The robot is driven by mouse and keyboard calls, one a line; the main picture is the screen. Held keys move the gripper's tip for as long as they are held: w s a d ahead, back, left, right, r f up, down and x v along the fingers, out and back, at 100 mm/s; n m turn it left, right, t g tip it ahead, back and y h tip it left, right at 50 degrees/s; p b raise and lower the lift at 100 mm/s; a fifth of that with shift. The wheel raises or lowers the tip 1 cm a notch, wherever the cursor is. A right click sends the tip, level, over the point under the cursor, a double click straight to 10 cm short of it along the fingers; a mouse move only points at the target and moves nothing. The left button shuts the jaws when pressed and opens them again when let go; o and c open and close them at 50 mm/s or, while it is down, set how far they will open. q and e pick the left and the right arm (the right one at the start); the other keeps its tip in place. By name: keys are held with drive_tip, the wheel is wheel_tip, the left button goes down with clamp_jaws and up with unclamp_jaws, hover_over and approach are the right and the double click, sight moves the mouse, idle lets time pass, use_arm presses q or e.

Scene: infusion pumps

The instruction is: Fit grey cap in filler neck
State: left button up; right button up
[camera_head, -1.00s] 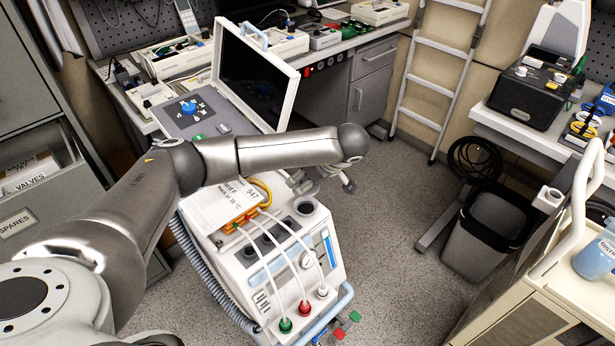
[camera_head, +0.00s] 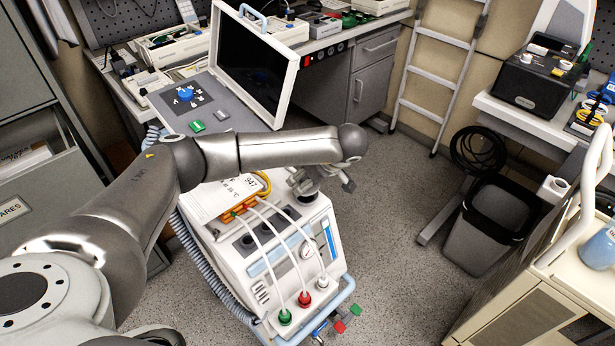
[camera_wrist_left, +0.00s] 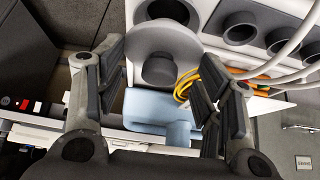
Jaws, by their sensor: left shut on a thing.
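The white medical machine (camera_head: 275,262) stands on the floor below my left arm. My left gripper (camera_head: 316,182) is over its top far-right corner, where the round filler neck (camera_head: 308,198) is partly covered by the fingers. The dark rim of the neck (camera_wrist_left: 166,11) shows just beyond the disc. I cannot tell whether the cap touches the neck. My right gripper is out of view.
White tubes (camera_head: 268,253) arch over the machine's front. A tilted monitor (camera_head: 254,65) and a control panel (camera_head: 190,105) stand behind it. A black bin (camera_head: 490,228) and a cream cart (camera_head: 540,305) stand to the right. The floor between is clear.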

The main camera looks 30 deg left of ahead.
use_arm(q)
drive_tip(key=shift+f+b, duration=0.65)
drive_tip(key=shift+f, duration=0.2)
drive_tip(key=shift+f, duration=0.15)
drive_tip(key=c, duration=0.6)
drive_tip(key=o, duration=1.1)
drive_tip(key=shift+w+f, duration=0.1)
drive_tip(key=shift+o, duration=0.2)
